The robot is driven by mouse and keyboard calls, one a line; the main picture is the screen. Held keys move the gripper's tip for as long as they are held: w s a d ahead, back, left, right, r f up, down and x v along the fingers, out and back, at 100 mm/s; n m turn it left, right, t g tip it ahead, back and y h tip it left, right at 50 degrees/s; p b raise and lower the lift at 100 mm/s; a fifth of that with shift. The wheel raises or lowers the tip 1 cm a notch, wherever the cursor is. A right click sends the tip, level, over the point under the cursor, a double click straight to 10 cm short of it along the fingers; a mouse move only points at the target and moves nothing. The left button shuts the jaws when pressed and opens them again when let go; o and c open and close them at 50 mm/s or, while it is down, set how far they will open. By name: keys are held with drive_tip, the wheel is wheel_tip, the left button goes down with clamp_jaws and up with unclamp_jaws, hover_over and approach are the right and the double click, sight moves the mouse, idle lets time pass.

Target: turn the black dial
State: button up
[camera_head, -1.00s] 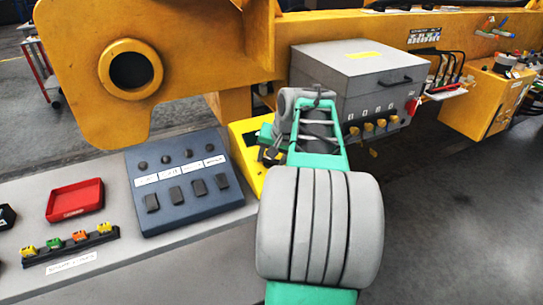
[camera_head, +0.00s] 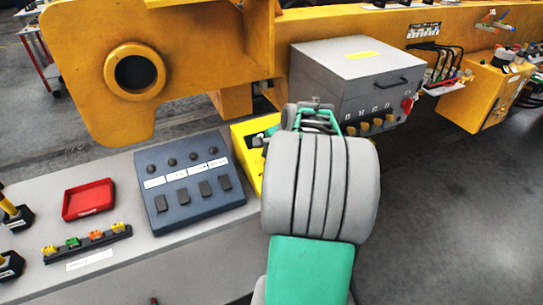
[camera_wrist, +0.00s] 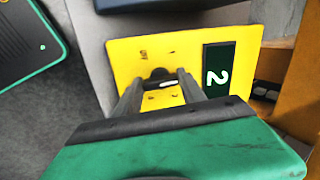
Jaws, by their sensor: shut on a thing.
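The black dial (camera_wrist: 160,75) sits on a yellow panel (camera_wrist: 130,51) in the wrist view, with a pale mark on it. My gripper (camera_wrist: 158,90) is shut on the dial, with one grey finger on each side. A dark green label with a white "2" (camera_wrist: 216,77) lies to the right of the dial. In the head view the yellow panel (camera_head: 240,143) shows beside the blue switch box, and my arm hides the dial and most of my gripper.
A blue switch box (camera_head: 190,205) stands left of the yellow panel. A red tray (camera_head: 88,200) and a rack of small coloured pieces (camera_head: 88,243) lie further left. A grey box with yellow knobs (camera_head: 350,85) stands behind my arm. A yellow beam (camera_head: 190,60) spans the back.

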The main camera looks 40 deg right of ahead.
drive_tip(key=shift+m+p, duration=0.3)
drive_tip(key=shift+m, duration=0.2)
drive_tip(key=o, duration=1.4)
drive_tip(key=shift+c, duration=0.2)
drive_tip(key=v, duration=0.7)
drive_tip(key=shift+s+r+b, duration=0.2)
drive_tip(key=shift+r+b, duration=0.15)
